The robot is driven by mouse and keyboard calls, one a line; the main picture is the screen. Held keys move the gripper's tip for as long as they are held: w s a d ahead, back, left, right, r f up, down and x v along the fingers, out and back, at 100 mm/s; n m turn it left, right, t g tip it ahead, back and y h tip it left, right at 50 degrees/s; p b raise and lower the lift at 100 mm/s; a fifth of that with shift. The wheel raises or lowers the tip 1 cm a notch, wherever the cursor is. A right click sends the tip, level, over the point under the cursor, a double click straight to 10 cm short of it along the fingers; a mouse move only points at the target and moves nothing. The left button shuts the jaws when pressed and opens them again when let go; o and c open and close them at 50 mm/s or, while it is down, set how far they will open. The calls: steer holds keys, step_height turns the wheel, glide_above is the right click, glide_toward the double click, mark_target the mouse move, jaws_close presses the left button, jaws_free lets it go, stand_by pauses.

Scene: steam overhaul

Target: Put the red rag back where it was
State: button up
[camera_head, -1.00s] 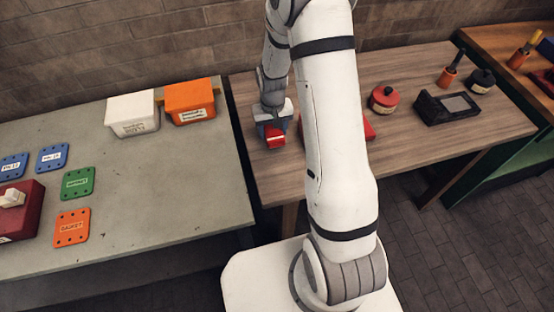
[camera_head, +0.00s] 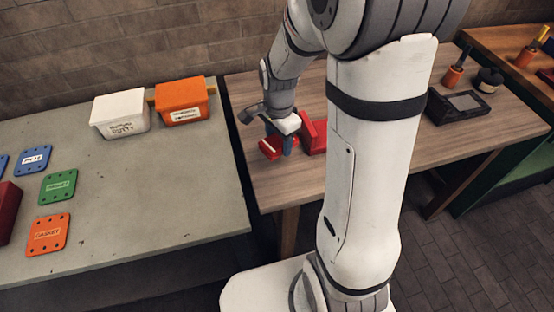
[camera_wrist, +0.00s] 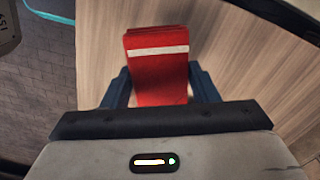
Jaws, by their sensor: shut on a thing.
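The red rag (camera_head: 271,148) is a folded red cloth with a white stripe. My gripper (camera_head: 280,143) is shut on it, low over the left part of the wooden table (camera_head: 300,178). In the wrist view the rag (camera_wrist: 158,70) sits between the two dark blue fingers of my gripper (camera_wrist: 160,85), with wood behind it. I cannot tell whether the rag touches the table.
A red block-like thing (camera_head: 314,134) stands just right of the rag, partly hidden by my arm. A dark device (camera_head: 458,106) is farther right. A grey bench (camera_head: 150,190) on the left carries a white tub (camera_head: 121,115), an orange tub (camera_head: 183,102) and flat gaskets (camera_head: 48,234).

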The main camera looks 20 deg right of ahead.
mark_target(278, 162)
step_height(278, 162, down, 7)
steer(key=shift+r, duration=0.15)
stand_by(0.4)
steer(key=shift+f+b, duration=0.25)
steer(key=shift+b, duration=0.1)
steer(key=o, duration=1)
steer(key=shift+r, duration=0.1)
steer(key=shift+c, duration=0.2)
